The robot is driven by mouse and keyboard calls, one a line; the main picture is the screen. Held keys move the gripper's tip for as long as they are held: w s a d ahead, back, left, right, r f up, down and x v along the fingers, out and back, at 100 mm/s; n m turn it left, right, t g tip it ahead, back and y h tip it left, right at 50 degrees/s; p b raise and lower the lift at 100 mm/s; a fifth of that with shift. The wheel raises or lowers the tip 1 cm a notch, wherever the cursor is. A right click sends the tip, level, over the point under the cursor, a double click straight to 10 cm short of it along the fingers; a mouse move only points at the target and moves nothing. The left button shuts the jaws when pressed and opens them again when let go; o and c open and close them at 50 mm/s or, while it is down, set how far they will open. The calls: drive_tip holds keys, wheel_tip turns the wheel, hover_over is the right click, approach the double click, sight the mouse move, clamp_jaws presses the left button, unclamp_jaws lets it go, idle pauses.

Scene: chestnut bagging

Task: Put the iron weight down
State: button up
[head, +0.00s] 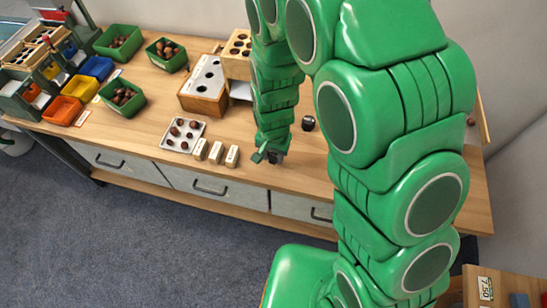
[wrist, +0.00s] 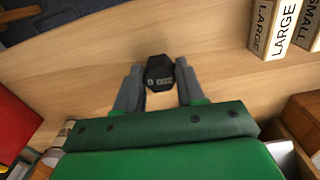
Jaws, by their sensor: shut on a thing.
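The iron weight (wrist: 160,73) is a small black block with pale digits on top, seen in the wrist view between the fingertips of my gripper (wrist: 160,84). My gripper is shut on it, one finger on each side. In the head view my gripper (head: 269,156) points down near the front edge of the wooden table (head: 300,178), right of the label blocks. There the weight is mostly hidden by the gripper. I cannot tell whether the weight touches the tabletop.
Label blocks (head: 216,152) and a white tray of chestnuts (head: 182,134) stand left of my gripper. A small dark object (head: 308,123) lies behind it to the right. A wooden box with holes (head: 205,86) and green bins (head: 122,97) stand farther left. Bare table surrounds the weight.

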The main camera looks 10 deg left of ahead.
sight(274, 154)
wheel_tip(274, 154, up, 6)
drive_tip(key=shift+f, duration=0.2)
drive_tip(key=shift+w+r, duration=0.15)
drive_tip(key=shift+r, duration=0.15)
drive_tip(key=w+d+r, duration=0.2)
drive_tip(key=w+d, duration=0.4)
drive_tip(key=w, duration=0.7)
drive_tip(key=w+d+r, duration=0.1)
drive_tip(key=w+d, duration=0.4)
drive_tip(key=w, duration=0.8)
drive_tip(key=shift+n, duration=0.4)
drive_tip(key=shift+w+a+f, duration=0.5)
drive_tip(key=shift+w+f, duration=0.95)
drive_tip(key=shift+w, duration=0.75)
drive_tip(key=shift+w+a+f, duration=0.45)
drive_tip(key=shift+w+f, duration=1.05)
drive_tip(key=shift+w, duration=0.7)
drive_tip(key=shift+w+a+f, duration=0.5)
drive_tip(key=shift+w+f, duration=0.95)
drive_tip(key=shift+w, duration=0.75)
drive_tip(key=shift+w+f, duration=0.15)
drive_tip(key=shift+f, duration=0.75)
drive_tip(key=shift+w+f, duration=0.1)
drive_tip(key=shift+f, duration=0.8)
drive_tip(key=shift+f, duration=0.15)
drive_tip(key=o, duration=1.2)
